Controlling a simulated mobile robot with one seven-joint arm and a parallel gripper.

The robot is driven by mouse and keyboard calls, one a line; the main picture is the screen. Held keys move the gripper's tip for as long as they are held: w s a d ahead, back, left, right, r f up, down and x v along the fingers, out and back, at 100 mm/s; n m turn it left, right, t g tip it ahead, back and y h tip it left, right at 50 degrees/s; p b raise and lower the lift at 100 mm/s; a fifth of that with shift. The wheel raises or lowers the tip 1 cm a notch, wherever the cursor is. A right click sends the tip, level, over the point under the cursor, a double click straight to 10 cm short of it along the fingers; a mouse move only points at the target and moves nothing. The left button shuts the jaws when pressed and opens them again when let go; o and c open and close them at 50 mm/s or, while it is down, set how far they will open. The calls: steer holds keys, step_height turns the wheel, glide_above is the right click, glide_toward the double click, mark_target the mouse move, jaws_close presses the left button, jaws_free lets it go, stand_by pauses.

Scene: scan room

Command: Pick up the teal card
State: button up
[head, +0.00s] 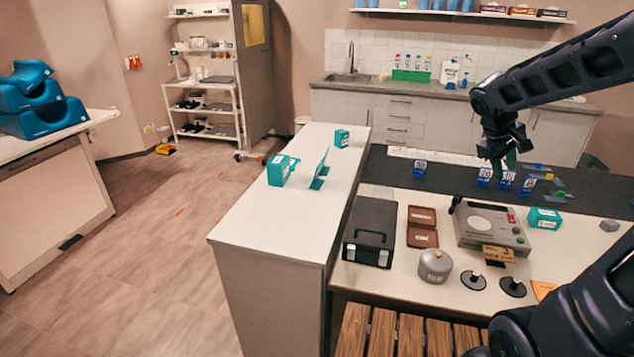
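A thin teal card-like piece (320,170) stands tilted on the white raised counter (335,215), just right of a teal and white box (281,170). Its lower edge seems to rest on a small teal foot or second piece. My gripper (503,172) is far to the right of it, pointing down over the dark mat, close above small blue numbered blocks (506,181). A dark greenish patch shows at its fingertips; I cannot tell if that is a finger or a held thing. The finger gap is too small to judge.
Another teal box (342,138) stands farther back on the counter, and one (544,219) lies on the lower desk. The desk also holds a black case (370,232), brown trays (422,228), a grey device (490,226) and a grey canister (435,266). The counter's front is clear.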

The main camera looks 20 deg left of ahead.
steer(key=w+a+f+n+t+h, duration=0.1)
steer(key=w+a+f+n+t, duration=0.2)
steer(key=w+a, duration=0.4)
steer(key=w+a+f+n+t+h, duration=0.25)
steer(key=w+a+n, duration=0.25)
steer(key=a, duration=0.4)
steer(key=w+a+f+n+t+h, duration=0.1)
steer(key=w+a+f+n+t, duration=0.2)
steer(key=w+a, duration=0.45)
steer(key=s+a+f+n+t+y, duration=0.1)
steer(key=a+f+n+t+y, duration=0.1)
steer(key=a, duration=0.8)
steer(key=s+a+f+n+t+y, duration=0.2)
steer(key=a+f+n+y, duration=0.2)
steer(key=a+f+n, duration=0.3)
steer(key=s+a+f+n+t+y, duration=0.1)
steer(key=a+f+n, duration=0.4)
steer(key=a, duration=1)
steer(key=shift+s+f+t+y, duration=0.15)
steer(key=shift+f+t+y, duration=0.1)
steer(key=shift+t+y, duration=0.6)
glide_above(316, 190)
steer(key=shift+s+d, duration=0.1)
steer(key=shift+w+r, duration=0.2)
steer(key=shift+w, duration=2.45)
jaws_close()
